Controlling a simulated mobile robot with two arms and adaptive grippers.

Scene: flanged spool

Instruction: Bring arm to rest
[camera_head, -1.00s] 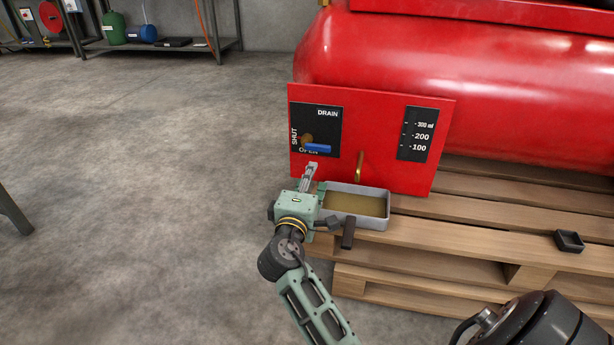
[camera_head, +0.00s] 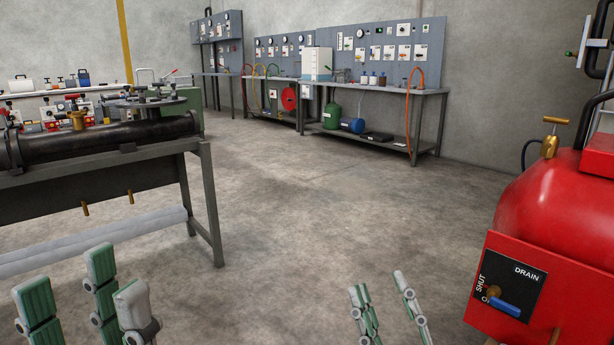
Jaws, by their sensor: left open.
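My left gripper (camera_head: 85,300) is at the bottom left, its green and grey fingers pointing up and spread apart. It is open, with nothing seen between the fingers. My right gripper (camera_head: 385,292) is at the bottom centre, its slim green and grey fingers apart and empty. The arms behind both grippers are cut off by the lower edge. The drain valve's blue handle (camera_head: 505,308) sits on a black panel marked DRAIN and SHUT (camera_head: 515,277), on the red tank (camera_head: 560,215) at the right. Both grippers are left of it and clear of it.
A grey workbench (camera_head: 205,200) with a dark cylinder (camera_head: 100,138) stands at the left. Benches with gauge panels (camera_head: 375,47) line the far wall. The concrete floor (camera_head: 300,210) between is clear.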

